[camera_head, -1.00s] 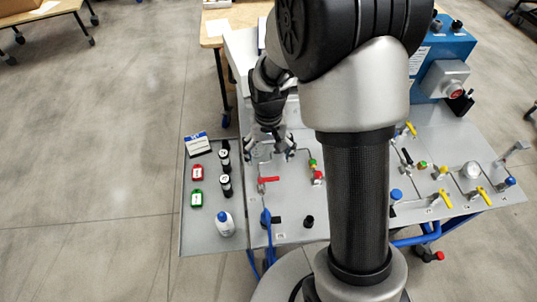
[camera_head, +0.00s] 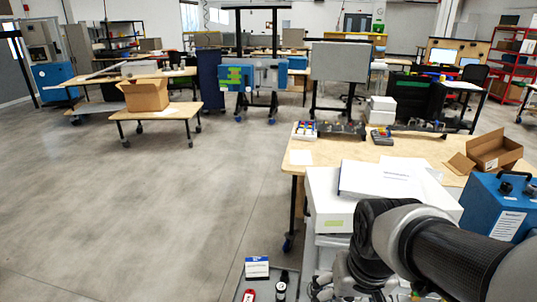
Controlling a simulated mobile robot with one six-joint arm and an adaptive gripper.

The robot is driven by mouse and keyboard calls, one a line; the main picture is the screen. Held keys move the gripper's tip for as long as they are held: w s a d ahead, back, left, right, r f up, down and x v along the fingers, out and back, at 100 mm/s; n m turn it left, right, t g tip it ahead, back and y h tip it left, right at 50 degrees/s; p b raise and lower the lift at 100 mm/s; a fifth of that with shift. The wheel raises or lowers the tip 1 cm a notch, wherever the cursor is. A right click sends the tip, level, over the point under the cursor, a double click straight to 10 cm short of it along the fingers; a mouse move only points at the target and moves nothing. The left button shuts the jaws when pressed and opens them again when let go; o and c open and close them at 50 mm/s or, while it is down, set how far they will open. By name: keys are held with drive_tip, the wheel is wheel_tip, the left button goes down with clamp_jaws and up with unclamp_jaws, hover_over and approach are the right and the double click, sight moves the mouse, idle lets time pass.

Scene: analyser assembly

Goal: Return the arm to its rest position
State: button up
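My arm reaches in from the lower right corner and bends down at the wrist. My gripper (camera_head: 345,287) is at the bottom edge of the head view, low in front of the white boxes. Its fingertips are cut off by the frame, so I cannot see whether it is open or holds anything. Just left of it, a strip of the grey work panel shows with a blue-and-white box (camera_head: 257,267), a red-capped item (camera_head: 249,295) and a dark vial (camera_head: 281,288). The rest of the panel is out of view or behind my arm.
White boxes (camera_head: 328,205) stand directly behind my wrist. A blue unit (camera_head: 497,208) is at the right, near my arm. Behind is a wooden table (camera_head: 330,150) with an open carton (camera_head: 493,152). The floor (camera_head: 150,220) at the left is clear.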

drive_tip(key=s+r+n+t, duration=0.1)
drive_tip(key=s+r, duration=0.3)
drive_tip(key=s, duration=0.6)
drive_tip(key=shift+s+a+r+t, duration=0.15)
drive_tip(key=shift+s+a+t, duration=0.15)
drive_tip(key=shift+s+t, duration=0.15)
drive_tip(key=shift+w, duration=0.1)
drive_tip(key=shift+c, duration=0.2)
